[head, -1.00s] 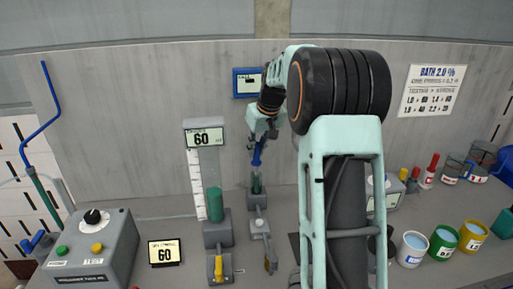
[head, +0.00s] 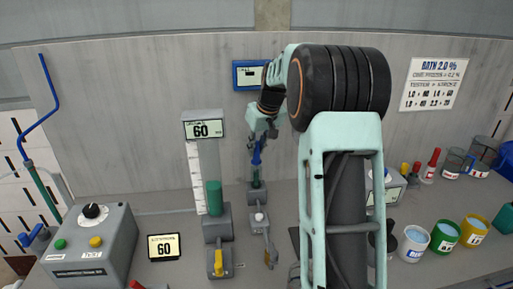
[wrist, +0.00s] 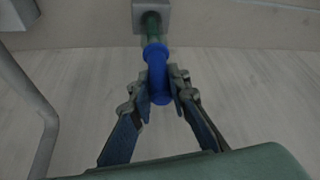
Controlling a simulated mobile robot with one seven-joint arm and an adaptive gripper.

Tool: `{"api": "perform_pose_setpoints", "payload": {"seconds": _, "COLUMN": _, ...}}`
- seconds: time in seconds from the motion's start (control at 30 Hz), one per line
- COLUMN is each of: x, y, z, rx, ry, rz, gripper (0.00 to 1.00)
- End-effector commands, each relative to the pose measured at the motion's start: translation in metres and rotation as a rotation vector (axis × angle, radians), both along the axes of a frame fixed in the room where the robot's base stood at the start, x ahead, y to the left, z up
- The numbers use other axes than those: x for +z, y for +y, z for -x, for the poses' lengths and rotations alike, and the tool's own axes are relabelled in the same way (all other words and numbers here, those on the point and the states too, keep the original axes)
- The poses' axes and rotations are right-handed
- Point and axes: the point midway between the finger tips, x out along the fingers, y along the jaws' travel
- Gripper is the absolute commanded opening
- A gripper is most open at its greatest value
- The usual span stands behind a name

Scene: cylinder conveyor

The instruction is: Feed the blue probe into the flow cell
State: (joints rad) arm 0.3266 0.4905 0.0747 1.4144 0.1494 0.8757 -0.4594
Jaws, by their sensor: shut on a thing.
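The blue probe (wrist: 155,62) is between the two fingers of my gripper (wrist: 161,92) in the wrist view, and the gripper is shut on it. Its far end meets the green mouth of the flow cell (wrist: 151,26) in that view; how deep it sits is hard to tell. In the head view the blue probe (head: 257,152) hangs upright below my gripper. The small green flow cell (head: 256,181) stands on a grey base right under it. Probe and cell look lined up, touching or nearly so.
A grey control box (head: 88,248) with a black knob is far left. Several buckets, including a green one (head: 444,240), stand at the right. A wall rises behind.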

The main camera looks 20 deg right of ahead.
Motion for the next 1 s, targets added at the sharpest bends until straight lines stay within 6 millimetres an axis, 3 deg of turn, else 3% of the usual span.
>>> {"api": "perform_pose_setpoints", "payload": {"seconds": 0.5, "x": -0.018, "y": 0.000, "z": 0.000, "rx": 0.000, "ry": 0.000, "rz": 0.000, "gripper": 0.00}}
{"api": "perform_pose_setpoints", "payload": {"seconds": 1.0, "x": -0.018, "y": 0.000, "z": 0.000, "rx": 0.000, "ry": 0.000, "rz": 0.000, "gripper": 0.00}}
